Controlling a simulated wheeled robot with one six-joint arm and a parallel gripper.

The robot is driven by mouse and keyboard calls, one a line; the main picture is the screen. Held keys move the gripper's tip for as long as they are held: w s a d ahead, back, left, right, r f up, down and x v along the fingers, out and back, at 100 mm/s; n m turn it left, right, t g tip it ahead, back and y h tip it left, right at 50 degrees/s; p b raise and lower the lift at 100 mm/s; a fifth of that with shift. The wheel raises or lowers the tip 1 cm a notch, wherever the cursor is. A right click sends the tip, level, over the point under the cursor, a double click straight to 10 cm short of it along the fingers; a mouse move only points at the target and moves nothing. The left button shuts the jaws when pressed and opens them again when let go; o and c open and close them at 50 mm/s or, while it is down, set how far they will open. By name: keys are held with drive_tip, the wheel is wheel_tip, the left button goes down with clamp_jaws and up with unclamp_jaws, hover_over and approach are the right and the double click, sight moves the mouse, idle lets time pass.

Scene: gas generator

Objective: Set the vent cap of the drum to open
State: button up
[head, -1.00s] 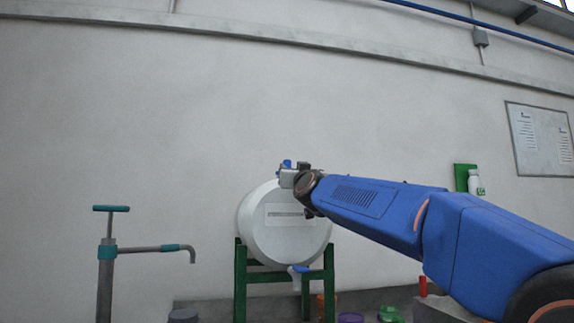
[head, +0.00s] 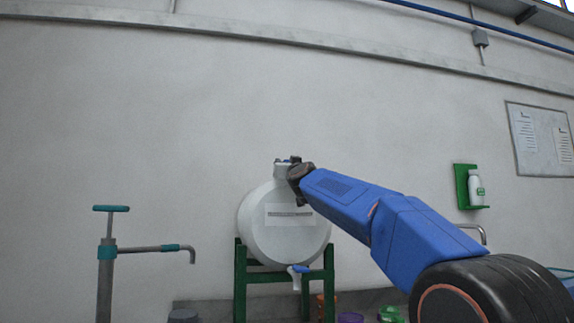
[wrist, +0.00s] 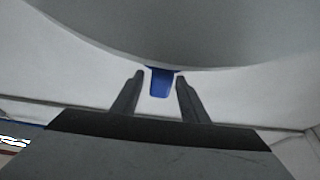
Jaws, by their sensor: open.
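The white drum (head: 262,232) lies on its side on a green stand in the head view. A white neck with a small blue vent cap (head: 287,161) stands on its top. My gripper (head: 294,160) is at the top of the drum, right at the cap, and partly hides it. In the wrist view my gripper (wrist: 159,76) is open, its two dark fingers on either side of the blue part (wrist: 161,82), with gaps showing on both sides. The drum's pale curved wall (wrist: 190,30) fills the top of that view.
The green stand (head: 240,285) holds the drum, with a blue-handled tap (head: 299,269) at its lower front. A hand pump (head: 106,250) stands to the left. A bottle in a green holder (head: 466,187) is on the wall at right. Wall space above the drum is clear.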

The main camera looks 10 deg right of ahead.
clamp_jaws()
